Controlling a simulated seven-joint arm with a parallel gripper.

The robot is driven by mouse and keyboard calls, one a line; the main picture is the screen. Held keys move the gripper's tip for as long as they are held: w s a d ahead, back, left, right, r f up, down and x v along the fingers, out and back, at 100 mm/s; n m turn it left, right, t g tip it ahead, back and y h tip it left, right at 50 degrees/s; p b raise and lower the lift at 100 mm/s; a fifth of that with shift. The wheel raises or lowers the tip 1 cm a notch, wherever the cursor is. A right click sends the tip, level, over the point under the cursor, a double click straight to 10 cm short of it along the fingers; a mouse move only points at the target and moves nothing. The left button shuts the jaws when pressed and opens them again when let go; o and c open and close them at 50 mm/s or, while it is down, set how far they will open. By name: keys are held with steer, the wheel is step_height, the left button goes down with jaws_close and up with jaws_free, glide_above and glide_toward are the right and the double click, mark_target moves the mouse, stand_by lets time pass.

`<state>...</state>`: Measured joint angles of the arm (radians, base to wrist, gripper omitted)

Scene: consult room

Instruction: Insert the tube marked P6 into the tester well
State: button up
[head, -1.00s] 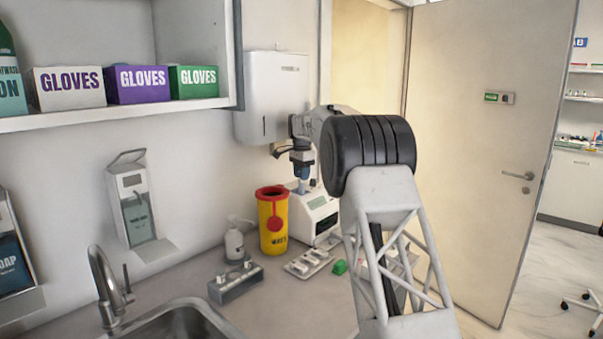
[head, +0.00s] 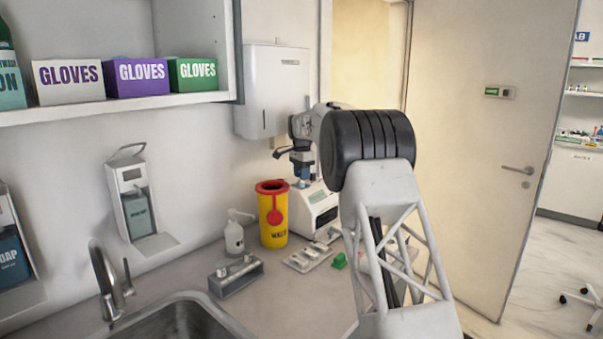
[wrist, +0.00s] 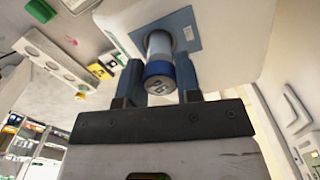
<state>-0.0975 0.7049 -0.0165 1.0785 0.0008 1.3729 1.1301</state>
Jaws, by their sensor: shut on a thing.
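The tube marked P6 (wrist: 159,72) has a blue cap with the marking on its end. It sits between the two blue fingers of my gripper (wrist: 158,82), which is shut on it. In the wrist view the tube's far end meets the round well in the blue plate (wrist: 188,27) on the white tester (wrist: 225,52). That end is hidden, so I cannot tell how deep it is. In the head view my gripper (head: 302,176) is directly over the tester (head: 318,217), fingers pointing down.
A yellow waste bin (head: 272,222) stands just left of the tester. A white tray (head: 307,257), a green piece (head: 339,261), a grey rack (head: 236,276) and a pump bottle (head: 234,238) are on the counter. A wall dispenser (head: 272,90) hangs behind my gripper.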

steer(key=shift+f, duration=0.5)
steer(key=o, duration=1)
steer(key=shift+o, duration=0.2)
steer(key=shift+r, duration=3.9)
steer(key=shift+s+r, duration=0.1)
